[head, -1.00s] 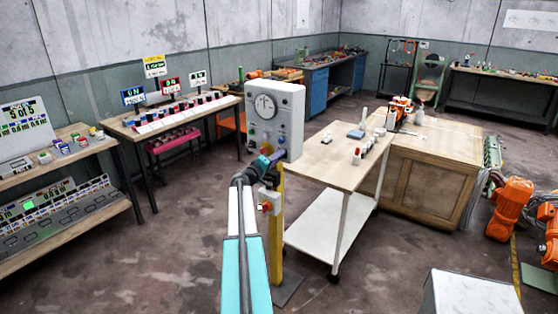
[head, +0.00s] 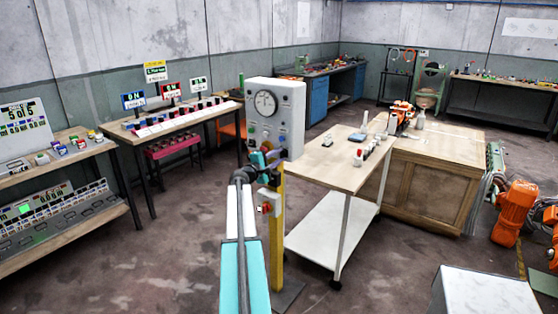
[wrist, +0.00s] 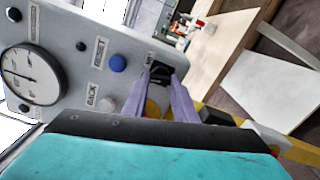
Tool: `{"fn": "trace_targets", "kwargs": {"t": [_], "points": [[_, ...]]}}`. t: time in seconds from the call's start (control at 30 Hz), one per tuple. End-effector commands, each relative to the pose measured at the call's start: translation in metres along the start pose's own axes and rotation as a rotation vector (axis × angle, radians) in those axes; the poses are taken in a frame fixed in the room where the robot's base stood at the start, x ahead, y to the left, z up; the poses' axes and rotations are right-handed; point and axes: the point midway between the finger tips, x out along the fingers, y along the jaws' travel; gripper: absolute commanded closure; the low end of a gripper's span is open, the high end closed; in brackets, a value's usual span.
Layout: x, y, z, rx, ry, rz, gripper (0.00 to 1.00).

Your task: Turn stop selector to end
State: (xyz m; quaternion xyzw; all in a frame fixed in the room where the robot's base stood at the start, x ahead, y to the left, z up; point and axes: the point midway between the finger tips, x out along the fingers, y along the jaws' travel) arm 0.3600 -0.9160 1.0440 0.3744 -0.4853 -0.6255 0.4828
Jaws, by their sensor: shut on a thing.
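A light grey control box (head: 285,100) with a round dial (head: 265,103) stands on a yellow post. The box and dial (wrist: 32,75) also fill the left of the wrist view. A dark selector knob (wrist: 160,73) sits on the box face near its lower edge; I take it as the stop selector, but its label is not readable. My gripper (wrist: 162,84) has its two purple fingers on either side of the knob and is shut on it. In the head view my gripper (head: 265,158) is at the lower front of the box, and the knob is hidden there.
A blue button (wrist: 117,62) and a pale button (wrist: 106,104) are beside the fingers. A yellow round part (wrist: 153,108) shows between them. A red-button box (head: 266,202) is on the yellow post (head: 276,240) below. A white-framed cart (head: 340,165) stands close on the right.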

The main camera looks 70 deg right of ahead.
Motion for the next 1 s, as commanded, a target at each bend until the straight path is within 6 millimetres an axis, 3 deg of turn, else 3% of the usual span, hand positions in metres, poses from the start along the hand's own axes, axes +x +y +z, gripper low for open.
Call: {"fn": "trace_targets", "kwargs": {"t": [0.43,0.97,1.0], "points": [[-0.0022,-0.0065,-0.0013,-0.251,0.003,-0.007,0.98],[-0.0016,-0.0077,-0.0007,-0.287,0.002,-0.008,0.97],[-0.0015,-0.0077,-0.0006,-0.287,0.002,-0.008,0.73]]}}
